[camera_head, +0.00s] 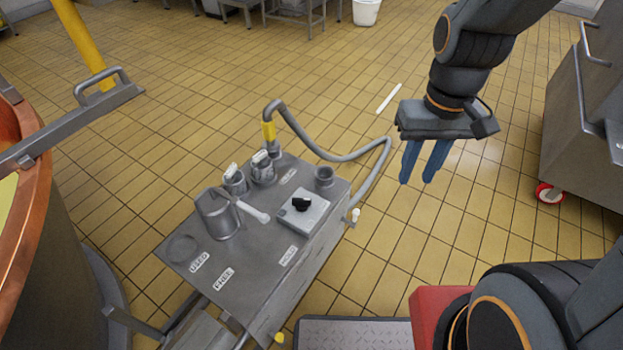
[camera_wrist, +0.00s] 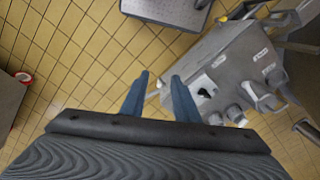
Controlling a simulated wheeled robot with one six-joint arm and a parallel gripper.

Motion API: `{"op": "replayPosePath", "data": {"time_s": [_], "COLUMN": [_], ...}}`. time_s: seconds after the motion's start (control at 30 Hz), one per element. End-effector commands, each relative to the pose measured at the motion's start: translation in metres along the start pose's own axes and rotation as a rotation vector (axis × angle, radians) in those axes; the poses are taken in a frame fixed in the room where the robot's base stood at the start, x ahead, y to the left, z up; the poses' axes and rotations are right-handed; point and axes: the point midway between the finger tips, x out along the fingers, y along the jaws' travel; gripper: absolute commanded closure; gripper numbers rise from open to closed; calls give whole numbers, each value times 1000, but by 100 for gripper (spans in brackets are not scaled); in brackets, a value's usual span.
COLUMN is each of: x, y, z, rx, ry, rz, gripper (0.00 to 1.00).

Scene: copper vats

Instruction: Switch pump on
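A grey metal pump cart (camera_head: 255,262) stands in the middle of the head view. On its top is a light grey switch box (camera_head: 316,215) with a black rotary knob (camera_head: 301,203). In the wrist view the box (camera_wrist: 200,82) and its knob (camera_wrist: 205,92) show to the right of the fingertips. My gripper (camera_head: 415,182) has two blue fingers, apart with nothing between them. It hangs above the floor, to the right of the cart and clear of the box. In the wrist view the gripper (camera_wrist: 160,76) also shows a gap between its fingers.
A metal jug (camera_head: 217,215), several fittings and a grey hose (camera_head: 330,155) with a yellow end are on the cart. A copper vat (camera_head: 30,230) stands left. A wheeled steel container (camera_head: 585,130) stands right. Tiled floor between cart and container is mostly free.

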Motion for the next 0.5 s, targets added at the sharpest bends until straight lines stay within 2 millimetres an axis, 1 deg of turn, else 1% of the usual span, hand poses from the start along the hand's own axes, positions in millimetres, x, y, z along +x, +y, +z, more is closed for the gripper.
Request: {"op": "replayPosePath", "data": {"time_s": [0.17, 0.2, 0.27, 0.3, 0.37, 0.4, 0.47, 0.5], "x": [30, 39, 55, 66, 84, 97, 116, 128], "y": [-37, -48, -65, -78, -98, -112, -133, -147], "z": [-53, -66, -85, -96, -111, -121, -132, -138], "rx": [-320, -407, -537, -623, -754, -840, -964, -1042], "ry": [-7, -8, -8, -8, -10, -9, -9, -8], "rz": [0, 0, 1, 1, 0, 1, 1, 1], "gripper": [72, 72, 72, 72, 72, 72, 72, 72]}}
